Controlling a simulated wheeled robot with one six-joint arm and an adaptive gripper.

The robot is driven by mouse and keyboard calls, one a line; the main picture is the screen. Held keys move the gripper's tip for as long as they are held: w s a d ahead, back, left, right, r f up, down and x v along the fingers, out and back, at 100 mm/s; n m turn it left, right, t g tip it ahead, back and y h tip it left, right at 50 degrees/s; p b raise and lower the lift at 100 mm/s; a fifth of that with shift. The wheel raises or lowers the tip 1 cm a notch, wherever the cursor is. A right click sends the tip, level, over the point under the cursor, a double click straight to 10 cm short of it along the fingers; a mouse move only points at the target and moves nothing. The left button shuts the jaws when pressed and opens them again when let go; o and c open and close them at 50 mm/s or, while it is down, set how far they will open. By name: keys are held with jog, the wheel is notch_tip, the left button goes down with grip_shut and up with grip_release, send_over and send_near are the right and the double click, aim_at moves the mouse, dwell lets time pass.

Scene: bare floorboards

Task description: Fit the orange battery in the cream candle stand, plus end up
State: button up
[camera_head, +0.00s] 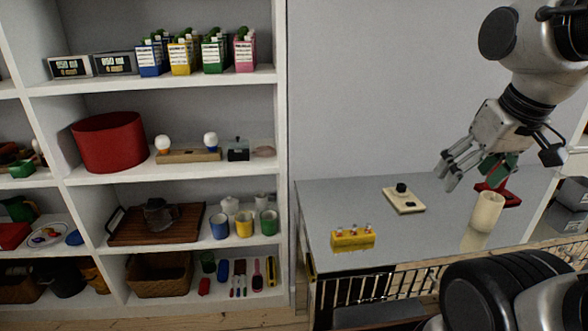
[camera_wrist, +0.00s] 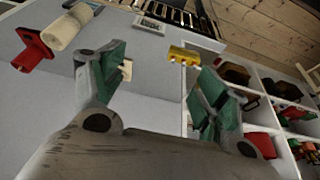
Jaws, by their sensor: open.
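The cream candle stand (camera_head: 487,212) is an upright hollow cylinder at the right of the grey table. It also shows at the upper left of the wrist view (camera_wrist: 64,30). A yellow block (camera_head: 353,240) near the table's front left holds several small upright pieces with red and white parts; it also shows in the wrist view (camera_wrist: 183,55). I cannot make out which piece, if any, is the orange battery. My gripper (camera_head: 448,180) is open and empty above the table, left of and higher than the stand. Its green-padded fingers are spread in the wrist view (camera_wrist: 162,62).
A red object (camera_head: 510,198) stands beside and behind the candle stand. A cream board with a black knob (camera_head: 403,199) lies mid-table. A small display device (camera_wrist: 150,25) shows in the wrist view. Loaded white shelves (camera_head: 170,180) stand left. The table's front middle is clear.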

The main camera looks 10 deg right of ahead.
jog(key=w+a+f+g, duration=0.1)
jog(key=f, duration=0.1)
jog(key=w+a+f+n+g, duration=0.1)
jog(key=w, duration=0.1)
jog(key=w+a+f+g, duration=0.1)
jog(key=a+f, duration=0.1)
jog(key=shift+w+f+n, duration=0.2)
jog(key=shift+f+n, duration=0.1)
jog(key=shift+f, duration=0.05)
jog(key=c, duration=0.6)
jog(key=shift+o, duration=0.2)
jog(key=m+g, duration=0.2)
jog(key=m, duration=1.7)
send_over(340, 227)
jog(key=f, duration=1.2)
jog(key=shift+w+d+f, duration=0.1)
jog(key=shift+d+f, duration=0.25)
jog(key=m, duration=0.2)
jog(key=shift+w+a+m+t, duration=0.1)
jog(key=shift+w+m+t, duration=0.1)
jog(key=shift+m+t, duration=0.15)
jog(key=shift+f+m, duration=0.25)
jog(key=f, duration=0.7)
jog(key=shift+s+a+f, duration=0.15)
jog(key=shift+s+a, duration=0.05)
